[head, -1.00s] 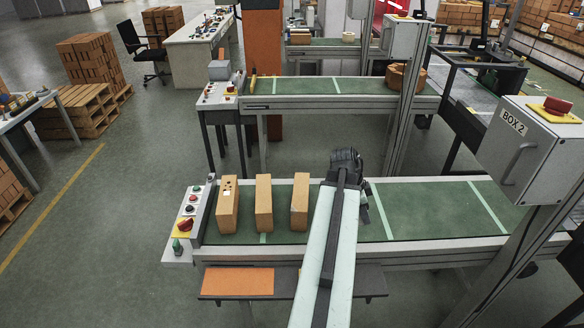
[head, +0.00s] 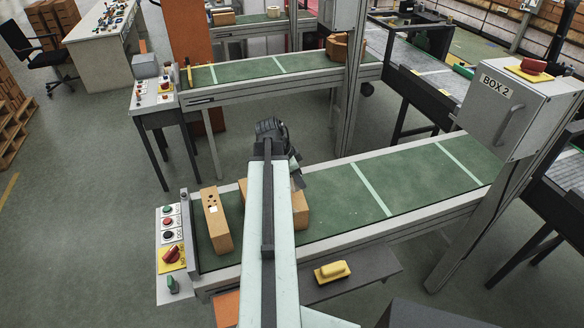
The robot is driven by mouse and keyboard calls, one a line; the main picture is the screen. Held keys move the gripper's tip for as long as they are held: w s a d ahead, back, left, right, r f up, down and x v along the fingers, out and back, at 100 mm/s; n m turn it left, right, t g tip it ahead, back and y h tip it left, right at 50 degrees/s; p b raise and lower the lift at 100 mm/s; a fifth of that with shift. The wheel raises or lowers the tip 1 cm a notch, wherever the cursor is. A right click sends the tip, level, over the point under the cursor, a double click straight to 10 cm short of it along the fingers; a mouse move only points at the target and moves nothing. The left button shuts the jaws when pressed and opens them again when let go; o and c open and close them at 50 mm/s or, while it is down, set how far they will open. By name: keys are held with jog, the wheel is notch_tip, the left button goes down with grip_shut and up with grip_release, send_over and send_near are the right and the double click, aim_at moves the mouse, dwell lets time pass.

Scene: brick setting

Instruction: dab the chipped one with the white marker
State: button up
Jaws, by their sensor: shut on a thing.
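Three tan bricks stand on the green belt. The left brick (head: 215,222) has dark spots and a small pale patch on its top. The middle brick (head: 242,188) is mostly hidden behind my arm, and the right brick (head: 302,208) is partly hidden by it. My gripper (head: 297,180) is above the belt at the far side of the right brick, mostly seen from behind. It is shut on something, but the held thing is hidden. I cannot make out the white marker.
A yellow block-like object (head: 332,272) lies on the grey shelf (head: 365,273) in front of the belt. A control panel (head: 170,240) with buttons is at the belt's left end. A box marked BOX 2 (head: 510,108) stands at right. The belt (head: 410,185) right of the bricks is clear.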

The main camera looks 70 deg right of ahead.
jog(key=shift+m, duration=0.6)
jog(key=r+p, duration=0.3)
jog(key=r, duration=0.1)
jog(key=shift+w+d, duration=0.3)
jog(key=shift+d, duration=0.1)
jog(key=shift+r+p, duration=0.25)
jog(key=shift+p, duration=0.2)
jog(key=shift+m, duration=0.3)
notch_tip(320, 180, down, 7)
jog(key=b, duration=0.6)
jog(key=shift+s+r+b, duration=0.1)
jog(key=shift+r+b, duration=0.1)
jog(key=shift+b, duration=0.1)
jog(key=shift+a+f+y+b, duration=0.1)
jog(key=shift+f+y+b, duration=0.2)
jog(key=shift+f+b, duration=0.2)
jog(key=shift+r, duration=0.1)
notch_tip(320, 180, up, 7)
jog(key=p, duration=0.7)
